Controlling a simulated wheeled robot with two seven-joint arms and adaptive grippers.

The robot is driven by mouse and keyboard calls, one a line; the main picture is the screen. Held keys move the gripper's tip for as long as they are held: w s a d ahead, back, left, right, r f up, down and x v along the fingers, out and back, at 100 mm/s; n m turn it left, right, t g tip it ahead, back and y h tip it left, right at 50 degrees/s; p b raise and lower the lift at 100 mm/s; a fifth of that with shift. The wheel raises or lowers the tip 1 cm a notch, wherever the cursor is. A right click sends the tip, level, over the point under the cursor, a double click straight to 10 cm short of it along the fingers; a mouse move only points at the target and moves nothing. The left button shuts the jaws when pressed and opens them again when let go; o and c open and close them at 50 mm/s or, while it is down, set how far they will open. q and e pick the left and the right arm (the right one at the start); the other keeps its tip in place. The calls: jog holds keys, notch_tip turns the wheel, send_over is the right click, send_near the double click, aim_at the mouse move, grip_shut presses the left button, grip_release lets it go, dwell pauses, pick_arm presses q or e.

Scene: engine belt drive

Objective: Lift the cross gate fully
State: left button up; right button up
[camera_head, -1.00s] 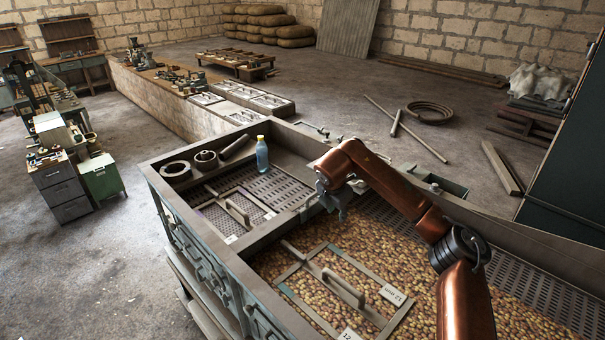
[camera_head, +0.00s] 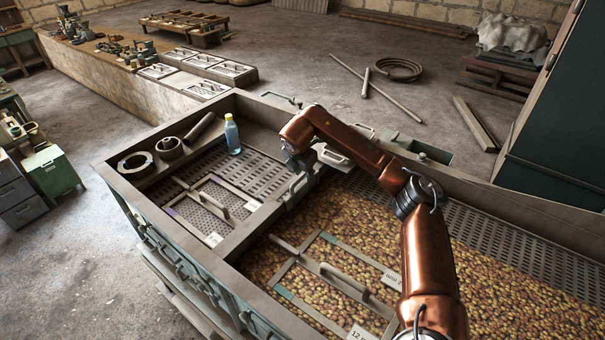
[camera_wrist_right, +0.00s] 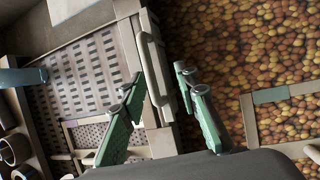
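The cross gate (camera_head: 262,220) appears to be the grey divider between the grated tray on the left and the part filled with brown round pieces. In the right wrist view, a pale upright bar handle (camera_wrist_right: 152,62) stands on this divider. My right gripper (camera_wrist_right: 159,78) has its two green fingers spread, one on each side of the handle, with gaps showing. In the head view my right gripper (camera_head: 298,168) is low over the divider's far end and partly hides it. I cannot tell how far the gate is raised. My left gripper is not in view.
A blue bottle (camera_head: 232,135) stands near the far corner of the left tray. Flat frames with bar handles lie on the grating (camera_head: 212,205) and on the brown pieces (camera_head: 335,280). Metal rings (camera_head: 135,164) sit in the left side tray. A dark cabinet (camera_head: 560,120) stands at right.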

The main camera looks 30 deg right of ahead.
aim_at(301, 177)
jog(key=w+f, duration=0.4)
jog(key=shift+s+d+r, duration=0.25)
jog(key=shift+s+r, duration=0.1)
jog(key=shift+s, duration=0.3)
jog(key=shift+s+r, duration=0.15)
jog(key=shift+s, duration=0.05)
jog(key=shift+c, duration=0.7)
jog(key=shift+w+a+f, duration=0.2)
jog(key=shift+w+f, duration=0.1)
jog(key=shift+w, duration=0.25)
jog(key=c, duration=0.3)
jog(key=shift+c, duration=0.8)
jog(key=shift+s+d+r, duration=0.1)
jog(key=shift+s+d, duration=0.05)
jog(key=shift+s, duration=0.05)
grip_shut()
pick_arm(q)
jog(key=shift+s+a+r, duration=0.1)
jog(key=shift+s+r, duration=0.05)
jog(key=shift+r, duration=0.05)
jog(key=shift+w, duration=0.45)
